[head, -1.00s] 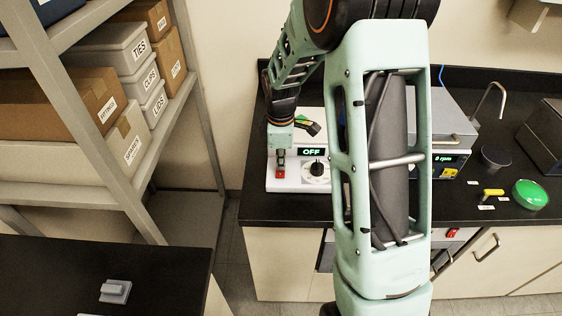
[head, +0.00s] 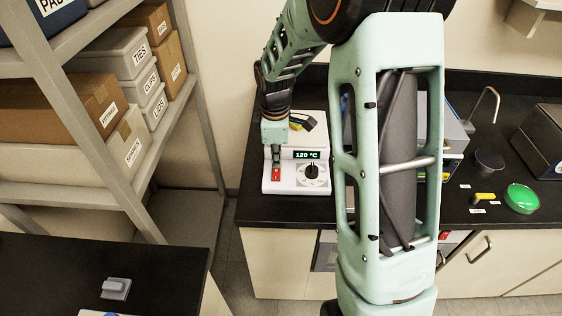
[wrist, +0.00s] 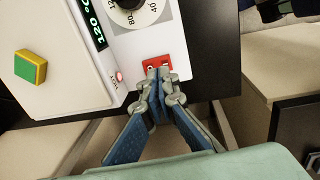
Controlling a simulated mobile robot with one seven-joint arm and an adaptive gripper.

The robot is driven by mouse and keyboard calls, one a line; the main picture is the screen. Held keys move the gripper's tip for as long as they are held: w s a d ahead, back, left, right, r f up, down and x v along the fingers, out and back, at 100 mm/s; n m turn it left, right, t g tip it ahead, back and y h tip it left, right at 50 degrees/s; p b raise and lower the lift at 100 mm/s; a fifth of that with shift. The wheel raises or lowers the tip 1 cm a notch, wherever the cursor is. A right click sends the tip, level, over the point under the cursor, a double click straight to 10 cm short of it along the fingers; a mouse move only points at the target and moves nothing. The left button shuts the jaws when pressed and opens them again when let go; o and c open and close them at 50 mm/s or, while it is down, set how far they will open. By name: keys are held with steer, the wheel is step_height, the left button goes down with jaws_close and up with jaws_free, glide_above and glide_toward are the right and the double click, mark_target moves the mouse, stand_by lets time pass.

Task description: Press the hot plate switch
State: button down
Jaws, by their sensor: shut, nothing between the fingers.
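The white hot plate (head: 295,182) stands on the black bench, and its display (head: 307,155) reads 120 °C. Its red rocker switch (head: 276,175) is on the front panel, left of the black dial (head: 312,172). The switch also shows in the wrist view (wrist: 150,64), near a small glowing pink light (wrist: 119,77). My gripper (head: 276,160) is shut and empty, pointing down at the switch. In the wrist view its fingertips (wrist: 160,76) overlap the switch's edge and hide part of it. I cannot tell whether they touch it.
A green and yellow block (wrist: 31,68) rests on the hot plate's top. A device with a display stands on its right, partly hidden by my arm. A green round dish (head: 522,198) and a yellow-handled item (head: 484,197) lie further right. A shelf with boxes stands left.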

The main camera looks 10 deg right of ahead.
mark_target(276, 180)
step_height(276, 180, up, 9)
steer(key=shift+s+a+b, duration=0.2)
steer(key=shift+s+b, duration=0.2)
steer(key=shift+s, duration=0.05)
